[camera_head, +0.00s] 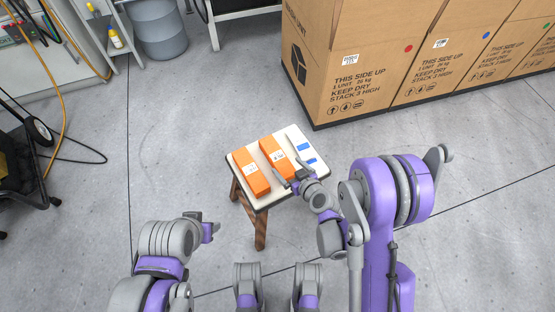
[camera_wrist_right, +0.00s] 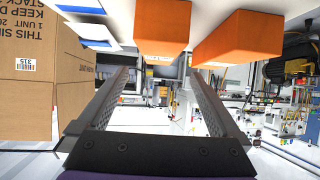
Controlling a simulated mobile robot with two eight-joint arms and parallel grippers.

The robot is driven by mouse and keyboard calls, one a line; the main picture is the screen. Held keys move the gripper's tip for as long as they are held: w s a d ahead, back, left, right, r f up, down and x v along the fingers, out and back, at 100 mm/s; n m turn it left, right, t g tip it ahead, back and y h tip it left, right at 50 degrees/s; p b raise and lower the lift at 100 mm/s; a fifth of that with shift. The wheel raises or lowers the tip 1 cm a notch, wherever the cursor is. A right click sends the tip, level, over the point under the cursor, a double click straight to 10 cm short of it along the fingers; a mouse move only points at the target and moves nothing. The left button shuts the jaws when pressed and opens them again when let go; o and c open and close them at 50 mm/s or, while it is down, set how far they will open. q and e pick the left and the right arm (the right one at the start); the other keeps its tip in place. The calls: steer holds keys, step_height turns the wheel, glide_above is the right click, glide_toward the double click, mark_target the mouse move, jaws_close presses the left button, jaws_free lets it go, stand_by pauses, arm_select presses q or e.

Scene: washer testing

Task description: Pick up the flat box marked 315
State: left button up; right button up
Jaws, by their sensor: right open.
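Two orange boxes (camera_head: 250,172) (camera_head: 273,160) lie side by side on a small stool (camera_head: 262,203) with a pale top. They carry white labels too small to read. White and blue flat items (camera_head: 305,147) lie at the stool's right side, partly hidden by my right gripper (camera_head: 288,165). That gripper is open over the stool's right part, with nothing seen between its fingers. In the right wrist view its fingers (camera_wrist_right: 155,80) are spread, with the orange boxes (camera_wrist_right: 235,38) and blue-white items (camera_wrist_right: 88,42) beyond. My left gripper (camera_head: 210,228) is left of the stool; its jaws are unclear.
Large cardboard cartons (camera_head: 365,85) stand at the back right; the nearest one shows a 315 label in the right wrist view (camera_wrist_right: 25,64). A grey barrel (camera_head: 159,30) and a shelf (camera_head: 115,40) stand at the back left. The floor around the stool is clear.

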mark_target(279, 158)
steer(key=x, duration=0.4)
steer(key=shift+w+a+f, duration=0.15)
steer(key=shift+w, duration=0.1)
steer(key=b+x, duration=0.1)
steer(key=x, duration=0.4)
steer(key=shift+f, duration=0.15)
jaws_close()
